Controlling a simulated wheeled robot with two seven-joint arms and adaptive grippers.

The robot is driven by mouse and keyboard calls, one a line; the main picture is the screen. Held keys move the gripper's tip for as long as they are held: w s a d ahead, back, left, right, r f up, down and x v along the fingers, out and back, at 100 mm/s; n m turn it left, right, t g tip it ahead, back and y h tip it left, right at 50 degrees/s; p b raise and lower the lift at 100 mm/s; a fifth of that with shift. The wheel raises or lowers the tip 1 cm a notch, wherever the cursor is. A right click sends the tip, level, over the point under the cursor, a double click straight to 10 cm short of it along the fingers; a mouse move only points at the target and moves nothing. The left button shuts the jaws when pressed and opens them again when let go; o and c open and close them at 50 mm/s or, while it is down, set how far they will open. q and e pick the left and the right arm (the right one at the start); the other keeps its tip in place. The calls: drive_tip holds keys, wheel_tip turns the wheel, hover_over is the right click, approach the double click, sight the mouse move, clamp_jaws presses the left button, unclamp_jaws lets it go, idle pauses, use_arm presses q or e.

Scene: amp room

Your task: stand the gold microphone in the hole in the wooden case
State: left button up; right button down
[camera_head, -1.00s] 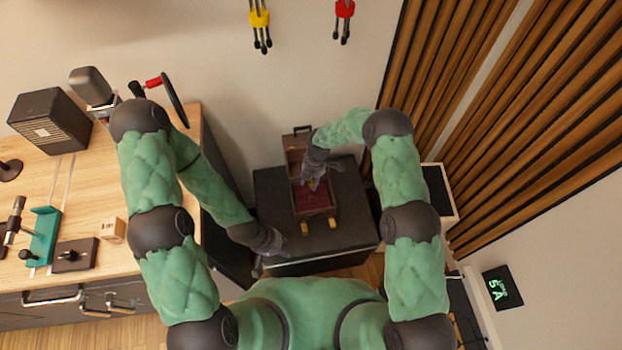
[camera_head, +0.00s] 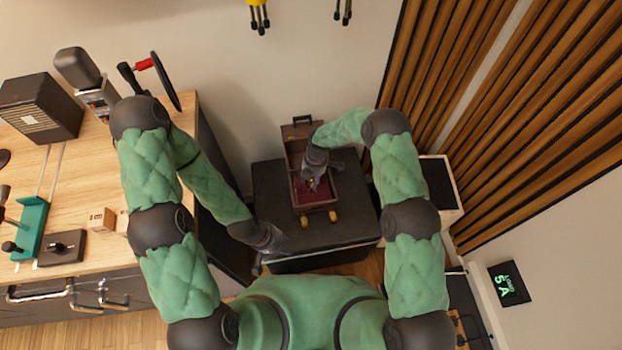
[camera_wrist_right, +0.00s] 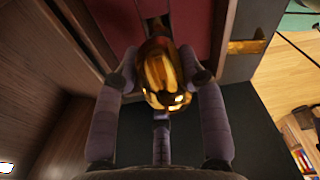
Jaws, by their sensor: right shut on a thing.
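The open wooden case (camera_head: 318,207) has a dark red lining and sits on a black box, lid raised at the back. My right gripper (camera_head: 314,182) is inside the case outline, pointing down, shut on the gold microphone (camera_head: 312,185). In the right wrist view the microphone (camera_wrist_right: 160,72) is a shiny gold rounded body between both fingers (camera_wrist_right: 160,80). A dark slot (camera_wrist_right: 153,28) shows in the red lining (camera_wrist_right: 190,25) just beyond it; the microphone partly covers it. I cannot tell whether its end is in the hole. My left gripper (camera_head: 273,241) hangs left of the case; its fingers are unclear.
The black box (camera_head: 355,225) under the case has bare top around it. A wooden desk (camera_head: 75,180) with a speaker (camera_head: 40,108) and several tools is on the left. A slatted wall (camera_head: 500,110) and a white-edged stand (camera_head: 440,190) are on the right.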

drive_tip(key=c, duration=0.6)
unclamp_jaws()
drive_tip(key=shift+c, duration=0.2)
drive_tip(key=r, duration=0.4)
drive_tip(key=d+r, duration=0.1)
drive_tip(key=r, duration=0.2)
drive_tip(key=w+r, duration=0.1)
drive_tip(key=r, duration=0.3)
drive_tip(key=shift+d+r, duration=0.25)
drive_tip(key=shift+r, duration=0.1)
